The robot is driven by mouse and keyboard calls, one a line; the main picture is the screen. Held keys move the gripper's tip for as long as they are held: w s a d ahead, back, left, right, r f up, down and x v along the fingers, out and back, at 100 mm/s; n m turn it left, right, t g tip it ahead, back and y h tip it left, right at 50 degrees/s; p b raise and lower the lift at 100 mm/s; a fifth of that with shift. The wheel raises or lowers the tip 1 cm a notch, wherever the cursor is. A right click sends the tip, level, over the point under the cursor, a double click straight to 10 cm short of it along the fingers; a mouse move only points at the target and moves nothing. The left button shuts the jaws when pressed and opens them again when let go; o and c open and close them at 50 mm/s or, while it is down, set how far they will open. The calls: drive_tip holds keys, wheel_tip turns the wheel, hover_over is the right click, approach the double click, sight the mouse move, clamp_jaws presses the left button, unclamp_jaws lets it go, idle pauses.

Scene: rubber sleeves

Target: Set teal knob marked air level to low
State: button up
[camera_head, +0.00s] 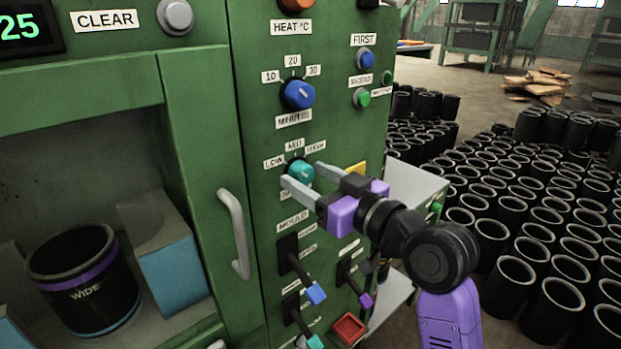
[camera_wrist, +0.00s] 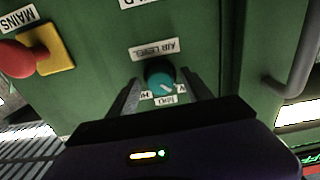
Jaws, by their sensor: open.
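The teal knob (camera_head: 300,171) is on the green panel, below an arc of labels reading LOW, MID and HIGH. It also shows in the wrist view (camera_wrist: 160,77), upside down, with its AIR LEVEL label above it. A pale pointer line shows on its face; I cannot tell surely which label it points at. My gripper (camera_head: 305,176) is open, its two fingers on either side of the knob. In the wrist view the fingers (camera_wrist: 162,93) flank the knob with gaps visible. Whether a finger touches it is not clear.
A blue MINUTES knob (camera_head: 298,94) is above the teal one. Below are MOULD levers, one with a blue tip (camera_head: 316,294). A red mains knob on a yellow plate (camera_wrist: 45,50) shows in the wrist view. A door handle (camera_head: 234,233) is left; black sleeves (camera_head: 510,200) stand right.

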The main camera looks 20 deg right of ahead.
drive_tip(key=v, duration=0.7)
drive_tip(key=shift+s+b, duration=0.35)
drive_tip(key=shift+b, duration=0.05)
drive_tip(key=shift+d, duration=0.1)
